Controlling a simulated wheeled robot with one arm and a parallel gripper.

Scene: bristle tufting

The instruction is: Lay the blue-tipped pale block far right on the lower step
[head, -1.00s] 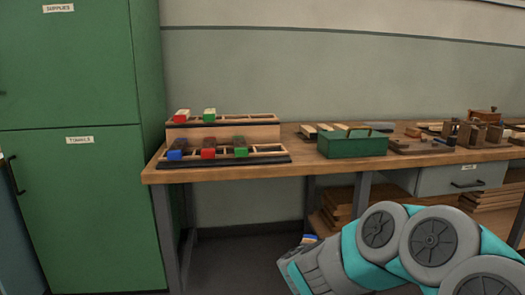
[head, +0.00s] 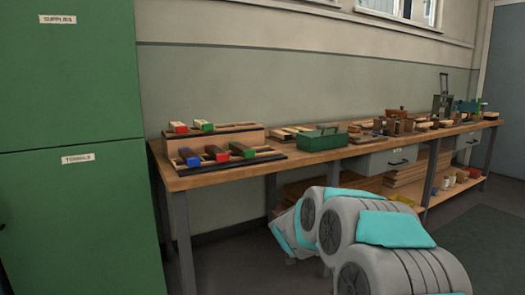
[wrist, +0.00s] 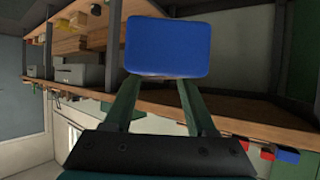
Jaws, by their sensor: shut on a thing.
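My gripper (wrist: 158,92) is shut on a block whose blue end (wrist: 168,46) faces the wrist camera; the rest of this block is mostly hidden behind that end. In the head view my arm hides the gripper and the block. A two-step wooden rack stands on the left of the bench. Its lower step (head: 272,154) holds dark blocks with blue (head: 191,159), red (head: 220,155) and green (head: 246,151) ends. The right part of that step is empty. The upper step (head: 238,130) holds pale blocks with red (head: 179,127) and green (head: 205,125) ends.
A green toolbox (head: 318,139) stands on the bench (head: 310,156) right of the rack, with loose wood pieces around it. A tall green cabinet (head: 70,190) stands at the left. Shelves with boards (head: 405,183) are under the bench.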

